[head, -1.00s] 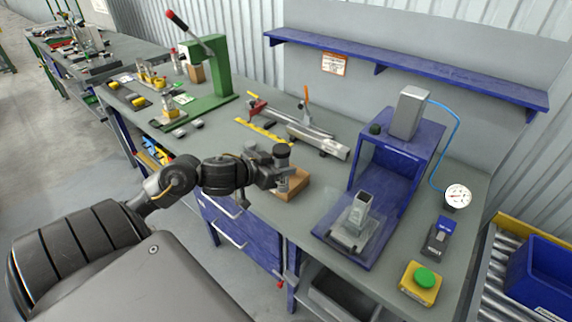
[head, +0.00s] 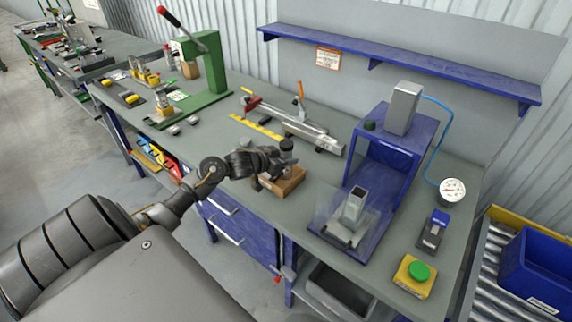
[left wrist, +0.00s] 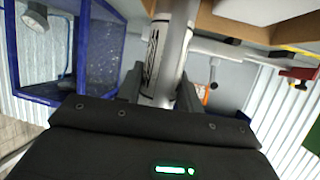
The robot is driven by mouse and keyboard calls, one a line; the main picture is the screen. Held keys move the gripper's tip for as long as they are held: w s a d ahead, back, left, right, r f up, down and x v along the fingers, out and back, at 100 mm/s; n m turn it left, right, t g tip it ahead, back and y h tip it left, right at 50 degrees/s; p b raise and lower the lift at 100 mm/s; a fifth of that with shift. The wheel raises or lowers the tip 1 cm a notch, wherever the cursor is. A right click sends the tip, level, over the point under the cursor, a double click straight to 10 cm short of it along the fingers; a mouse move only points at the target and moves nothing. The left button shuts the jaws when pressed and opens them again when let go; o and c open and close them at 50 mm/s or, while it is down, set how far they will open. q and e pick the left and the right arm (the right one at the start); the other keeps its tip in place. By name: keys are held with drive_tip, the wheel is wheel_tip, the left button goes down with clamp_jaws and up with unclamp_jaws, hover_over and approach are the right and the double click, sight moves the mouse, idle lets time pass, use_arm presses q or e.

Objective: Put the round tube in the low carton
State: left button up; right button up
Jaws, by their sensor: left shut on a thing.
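In the left wrist view the tube (left wrist: 173,45) is a shiny metal cylinder between the fingers. The low carton (head: 285,182) is a small brown open box on the bench, right by the gripper; its brown side also shows in the left wrist view (left wrist: 250,24). The gripper and tube cover part of it. I cannot tell whether the tube's lower end is above the carton or inside it. My right gripper is not in view.
A blue press frame (head: 390,150) with a square metal tube (head: 355,203) stands to the right. A clamp fixture (head: 315,136) and yellow ruler (head: 258,129) lie behind the carton. A green lever press (head: 203,75) stands at back left.

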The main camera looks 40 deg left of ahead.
use_arm(q)
wheel_tip(320, 180, down, 2)
drive_tip(key=shift+f+p, duration=0.2)
drive_tip(key=shift+p, duration=0.4)
drive_tip(key=shift+f, duration=0.35)
drive_tip(key=shift+f, duration=0.15)
drive_tip(key=o, duration=1)
drive_tip(key=shift+f, duration=0.1)
drive_tip(key=shift+o, duration=0.2)
